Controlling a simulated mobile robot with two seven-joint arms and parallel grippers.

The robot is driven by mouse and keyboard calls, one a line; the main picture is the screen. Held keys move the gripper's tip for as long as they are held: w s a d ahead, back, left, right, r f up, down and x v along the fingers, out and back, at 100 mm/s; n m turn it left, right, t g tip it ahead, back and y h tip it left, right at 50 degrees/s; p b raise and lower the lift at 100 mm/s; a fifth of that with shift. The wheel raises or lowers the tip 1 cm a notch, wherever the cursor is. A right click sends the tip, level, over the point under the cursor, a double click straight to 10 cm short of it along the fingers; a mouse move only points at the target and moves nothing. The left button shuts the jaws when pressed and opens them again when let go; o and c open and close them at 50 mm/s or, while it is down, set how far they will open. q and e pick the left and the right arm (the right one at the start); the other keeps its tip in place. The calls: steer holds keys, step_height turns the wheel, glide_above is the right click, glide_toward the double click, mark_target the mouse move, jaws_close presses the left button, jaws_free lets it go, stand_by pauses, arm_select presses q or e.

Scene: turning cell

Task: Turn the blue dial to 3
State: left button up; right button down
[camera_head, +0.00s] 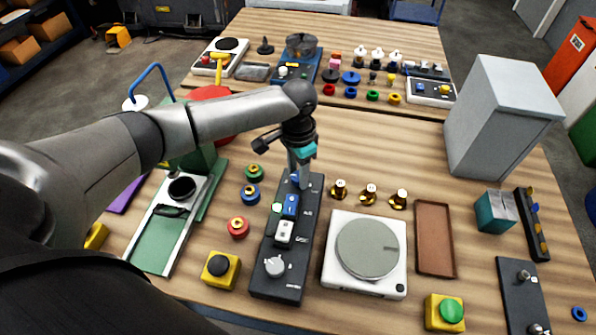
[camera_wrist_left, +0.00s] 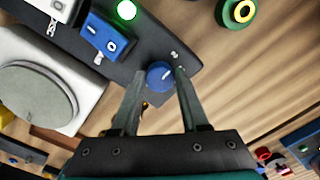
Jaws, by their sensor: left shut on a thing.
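The blue dial (camera_wrist_left: 160,75) sits at the end of a dark control panel (camera_wrist_left: 190,52) in the left wrist view. A pale pointer line shows on its top; the scale marks beside it are too small to read. My left gripper (camera_wrist_left: 161,80) has one finger on each side of the dial and is shut on it. In the head view my left gripper (camera_head: 297,178) points down at the far end of the panel (camera_head: 277,252), and mostly hides the dial. My right gripper is in neither view.
The panel also holds a lit green lamp (camera_head: 277,208), a blue rocker switch (camera_head: 291,205), a white rocker switch (camera_head: 284,231) and a light knob (camera_head: 274,266). A white turntable device (camera_head: 340,283) stands to the right. Brass pieces (camera_head: 368,195) stand behind it.

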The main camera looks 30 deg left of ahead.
arm_select(q)
jaws_close()
steer(key=shift+r+m+p, duration=0.15)
steer(key=shift+m+p, duration=0.35)
steer(key=shift+p, duration=0.15)
steer(key=shift+m+p, duration=0.95)
steer(key=shift+m, duration=0.15)
steer(key=shift+m+p, duration=0.6)
steer(key=shift+m, duration=0.6)
steer(key=shift+m+p, duration=0.5)
steer(key=shift+m, duration=1)
